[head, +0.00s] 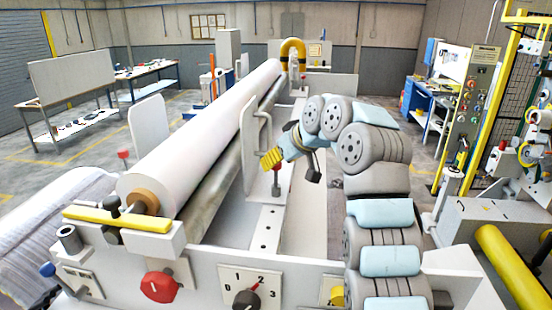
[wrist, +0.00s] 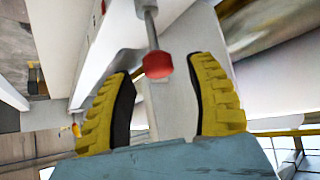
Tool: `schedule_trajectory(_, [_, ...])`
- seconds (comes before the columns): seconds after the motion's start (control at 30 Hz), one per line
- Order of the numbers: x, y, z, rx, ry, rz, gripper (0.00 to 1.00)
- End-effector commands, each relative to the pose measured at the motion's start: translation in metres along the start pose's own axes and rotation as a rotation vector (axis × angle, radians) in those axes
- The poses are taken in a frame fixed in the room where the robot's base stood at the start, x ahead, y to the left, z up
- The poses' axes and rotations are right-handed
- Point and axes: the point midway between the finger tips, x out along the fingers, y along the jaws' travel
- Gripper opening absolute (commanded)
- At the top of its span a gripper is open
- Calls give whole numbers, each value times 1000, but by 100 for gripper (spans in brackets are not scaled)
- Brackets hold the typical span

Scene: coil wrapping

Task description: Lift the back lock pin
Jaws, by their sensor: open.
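A pin with a red knob (head: 277,168) on a metal shaft stands on the machine's white plate, right of the long roll. In the wrist view the red knob (wrist: 157,65) shows just ahead of and between my fingertips, with its shaft running up the picture. My gripper (head: 271,159) has yellow ridged fingers and is right by the knob in the head view. In the wrist view my gripper (wrist: 162,90) is spread open with one finger on each side; I see no contact. Another red-topped pin (head: 123,155) stands at the left, beyond the roll's near end.
A long white roll (head: 215,130) runs along the machine to the left of my gripper, with a grey roller beside it. An upright white plate with a handle (head: 250,140) stands close left of my gripper. A numbered selector dial (head: 246,298) is on the front panel.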

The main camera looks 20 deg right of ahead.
Motion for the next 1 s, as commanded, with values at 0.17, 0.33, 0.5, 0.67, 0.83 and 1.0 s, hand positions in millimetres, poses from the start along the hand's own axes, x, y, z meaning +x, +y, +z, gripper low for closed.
schedule_trajectory(0.17, [15, 1, 1, 3, -4, 0, 56])
schedule_trajectory(0.33, [19, 1, 1, 1, -1, 1, 56])
schedule_trajectory(0.5, [19, 1, 1, 1, -1, 2, 56])
schedule_trajectory(0.67, [19, 1, 1, 1, -1, 1, 22])
schedule_trajectory(0.83, [19, 0, 1, 1, -1, 1, 0])
schedule_trajectory(1.0, [20, 0, 1, 1, -2, 1, 0])
